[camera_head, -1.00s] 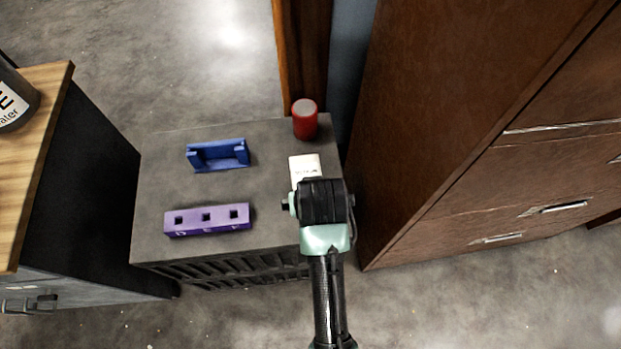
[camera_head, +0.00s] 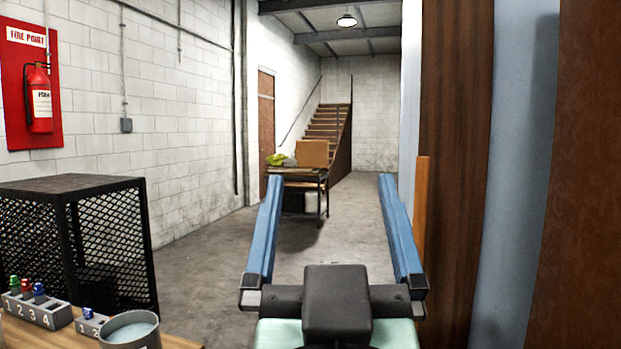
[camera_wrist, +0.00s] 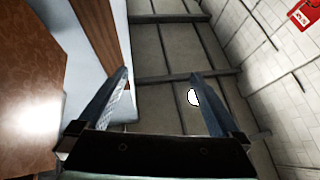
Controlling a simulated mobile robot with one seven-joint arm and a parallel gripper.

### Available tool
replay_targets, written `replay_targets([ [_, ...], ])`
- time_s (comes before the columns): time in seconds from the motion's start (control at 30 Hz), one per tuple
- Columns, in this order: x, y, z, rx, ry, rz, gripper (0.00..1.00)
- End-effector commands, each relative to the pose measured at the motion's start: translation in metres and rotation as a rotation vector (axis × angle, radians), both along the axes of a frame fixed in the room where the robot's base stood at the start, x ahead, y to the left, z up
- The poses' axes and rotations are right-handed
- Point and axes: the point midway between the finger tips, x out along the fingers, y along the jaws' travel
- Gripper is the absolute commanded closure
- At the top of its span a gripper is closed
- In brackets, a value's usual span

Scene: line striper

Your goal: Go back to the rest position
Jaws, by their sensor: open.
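My gripper (camera_head: 330,235) is raised in front of the head camera. Its two blue fingers are spread wide apart and point away down the room. Nothing is between them. In the wrist view my gripper (camera_wrist: 160,100) is also open and empty, with the ceiling beams and a round lamp (camera_wrist: 194,97) beyond it.
Brown wooden panels (camera_head: 455,150) stand close on the right. A black mesh cage (camera_head: 75,235) is at left, with a numbered grey block (camera_head: 36,310) and a round tin (camera_head: 130,330) on the wooden top (camera_head: 40,335) before it. A cart (camera_head: 300,178) stands farther off on open floor.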

Motion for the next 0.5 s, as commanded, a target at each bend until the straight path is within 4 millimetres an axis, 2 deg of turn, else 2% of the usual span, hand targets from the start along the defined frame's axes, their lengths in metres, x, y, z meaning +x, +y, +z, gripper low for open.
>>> replay_targets([
  [0.03,-0.019,0.008,0.024,0.003,-0.084,0.019,0.0],
  [0.1,-0.039,0.013,0.046,0.008,-0.17,0.034,0.0],
  [0.2,-0.055,0.016,0.062,0.012,-0.236,0.046,0.0],
  [0.5,-0.059,0.017,0.065,0.013,-0.25,0.049,0.0],
])
